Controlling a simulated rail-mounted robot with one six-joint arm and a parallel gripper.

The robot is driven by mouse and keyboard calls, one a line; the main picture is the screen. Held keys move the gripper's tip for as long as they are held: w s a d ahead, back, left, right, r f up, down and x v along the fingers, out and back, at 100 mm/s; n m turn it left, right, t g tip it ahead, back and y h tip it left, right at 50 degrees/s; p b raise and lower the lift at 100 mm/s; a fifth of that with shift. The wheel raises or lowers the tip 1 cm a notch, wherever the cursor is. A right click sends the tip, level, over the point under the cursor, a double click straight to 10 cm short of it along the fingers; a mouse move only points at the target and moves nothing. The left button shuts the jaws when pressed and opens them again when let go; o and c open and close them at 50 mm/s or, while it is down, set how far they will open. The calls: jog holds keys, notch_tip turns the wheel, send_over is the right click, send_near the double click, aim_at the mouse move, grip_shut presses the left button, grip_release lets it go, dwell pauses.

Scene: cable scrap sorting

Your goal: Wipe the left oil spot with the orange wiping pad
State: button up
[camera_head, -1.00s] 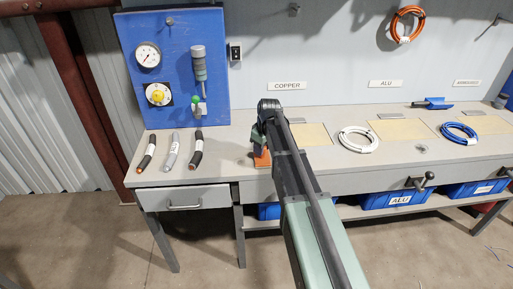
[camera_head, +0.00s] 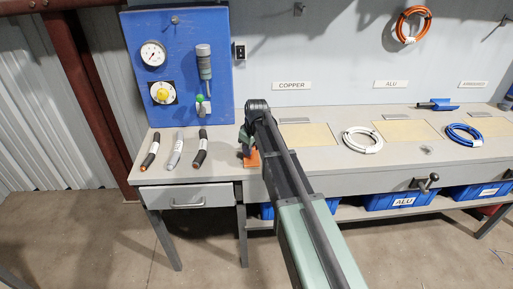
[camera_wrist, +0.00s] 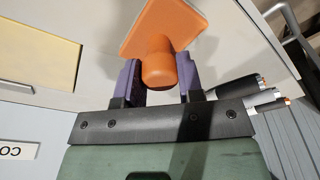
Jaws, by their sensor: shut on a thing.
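The orange wiping pad (camera_wrist: 165,24) shows in the wrist view as a flat plate with a round knob. My gripper (camera_wrist: 158,78) is shut on the knob, with one purple finger on each side. In the head view the pad (camera_head: 251,159) is at the bench top's front edge, partly behind my arm. Whether it touches the bench top is hard to tell. Another greyish spot (camera_head: 427,149) lies farther right on the bench.
Several short cable pieces lie left of the pad, including a grey one (camera_head: 174,149). A blue panel (camera_head: 180,100) with a gauge stands behind them. A white cable coil (camera_head: 362,140) and a blue coil (camera_head: 464,135) lie to the right.

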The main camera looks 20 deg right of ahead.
jog(key=shift+w+a, duration=0.2)
jog(key=shift+a, duration=0.7)
jog(key=shift+w+a, duration=0.2)
jog(key=shift+a, duration=0.65)
jog(key=shift+w+a, duration=0.2)
jog(key=shift+a, duration=0.7)
notch_tip(320, 180, up, 6)
jog(key=p, duration=0.6)
jog(key=shift+d, duration=0.1)
notch_tip(320, 180, up, 3)
jog(key=p, duration=0.3)
jog(key=shift+d, duration=0.1)
